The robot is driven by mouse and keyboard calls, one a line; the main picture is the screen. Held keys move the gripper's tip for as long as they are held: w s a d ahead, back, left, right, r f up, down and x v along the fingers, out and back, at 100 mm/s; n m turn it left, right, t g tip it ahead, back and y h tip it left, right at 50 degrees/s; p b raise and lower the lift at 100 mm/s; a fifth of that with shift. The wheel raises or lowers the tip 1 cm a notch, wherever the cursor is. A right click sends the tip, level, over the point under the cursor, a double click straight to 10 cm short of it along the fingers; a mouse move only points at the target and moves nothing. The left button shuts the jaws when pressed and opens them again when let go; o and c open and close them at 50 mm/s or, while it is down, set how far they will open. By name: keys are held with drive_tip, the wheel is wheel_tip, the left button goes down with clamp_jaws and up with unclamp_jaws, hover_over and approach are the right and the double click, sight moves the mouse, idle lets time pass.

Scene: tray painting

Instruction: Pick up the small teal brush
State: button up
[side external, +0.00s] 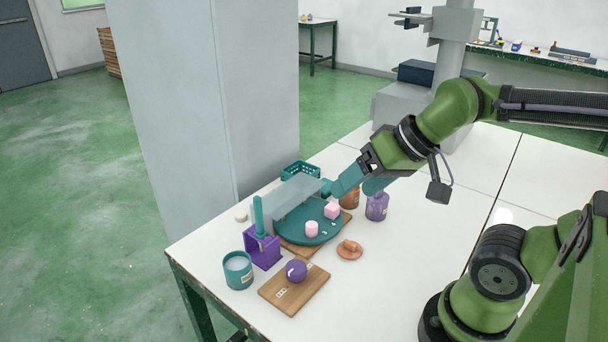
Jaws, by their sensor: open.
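A small teal brush (258,214) appears to stand upright in a purple holder (264,248) near the left side of the table; only its teal upper part shows, and its lower end is hidden in the holder. My gripper (351,190), with teal fingers, is open above the far right side of the round teal tray (297,235). It is to the right of the brush and well apart from it. Two pink cubes, one (312,229) nearer and one (332,210) farther, sit on the tray with small pale bits.
A grey panel (300,193) stands along the tray's far left side, between brush and basket. A teal basket (300,170), orange jar (350,201) and purple jar (377,208) are nearby. A teal cup (238,272), wooden board (312,293) with purple ball, and orange dish (350,254) stand in front.

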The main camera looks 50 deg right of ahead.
drive_tip(key=c, duration=0.5)
wheel_tip(320, 180, up, 4)
drive_tip(key=n+g+h, duration=0.2)
drive_tip(key=n+g, duration=0.2)
drive_tip(key=g, duration=0.3)
hover_over(257, 197)
drive_tip(key=f, duration=1)
drive_tip(key=shift+s+d+f, duration=0.1)
drive_tip(key=shift+s+d, duration=0.15)
drive_tip(key=shift+s, duration=0.1)
drive_tip(key=shift+w+a+f, duration=0.1)
drive_tip(key=shift+w+f, duration=0.1)
drive_tip(key=shift+f, duration=1.4)
drive_tip(key=shift+w+a+f, duration=0.1)
drive_tip(key=shift+w+f, duration=0.1)
drive_tip(key=shift+f, duration=1.35)
